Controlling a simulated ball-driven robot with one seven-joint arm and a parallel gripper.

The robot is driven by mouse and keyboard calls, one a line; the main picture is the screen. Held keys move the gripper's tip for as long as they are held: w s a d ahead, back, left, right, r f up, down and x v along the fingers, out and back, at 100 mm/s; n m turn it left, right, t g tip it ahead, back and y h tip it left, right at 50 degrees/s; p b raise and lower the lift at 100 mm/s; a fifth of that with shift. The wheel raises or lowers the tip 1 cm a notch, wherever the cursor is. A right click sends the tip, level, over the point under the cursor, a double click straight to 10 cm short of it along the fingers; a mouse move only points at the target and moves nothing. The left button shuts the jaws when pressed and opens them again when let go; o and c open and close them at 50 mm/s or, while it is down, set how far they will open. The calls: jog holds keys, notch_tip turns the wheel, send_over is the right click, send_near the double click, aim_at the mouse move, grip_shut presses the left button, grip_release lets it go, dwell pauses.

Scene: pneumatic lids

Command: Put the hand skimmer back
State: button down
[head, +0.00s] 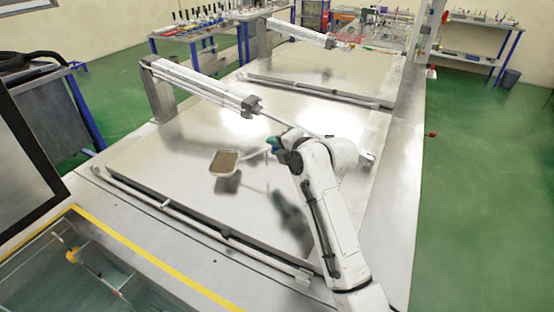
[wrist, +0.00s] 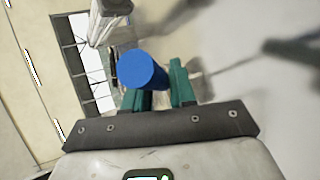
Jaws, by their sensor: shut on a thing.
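The hand skimmer (head: 224,162) shows in the head view as a flat, pale-rimmed head with a brownish middle. It is over the shiny metal lid, left of my gripper, with a thin rod running toward my fingers. My gripper (head: 275,146) has teal fingers and is shut on its handle. In the wrist view my gripper (wrist: 160,92) has the blue handle end (wrist: 141,69) between its fingers. The fingers hide part of the handle. A dark shadow lies on the lid below.
A pneumatic cylinder (head: 200,85) reaches over the lid (head: 150,160) near my gripper. A second cylinder (head: 300,33) is farther back. A bench with tools (head: 200,25) stands at the back left. An open tank with yellow edging (head: 90,270) is at the front left. Green floor is clear at right.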

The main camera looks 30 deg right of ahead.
jog(key=shift+f+b, duration=0.45)
jog(key=shift+f, duration=1.1)
jog(key=c, duration=0.9)
grip_release()
jog(key=shift+s+r, duration=0.1)
jog(key=shift+r, duration=0.1)
jog(key=shift+p+v, duration=3.1)
jog(key=shift+v, duration=2.85)
jog(key=shift+d+f, duration=0.1)
jog(key=shift+f, duration=0.05)
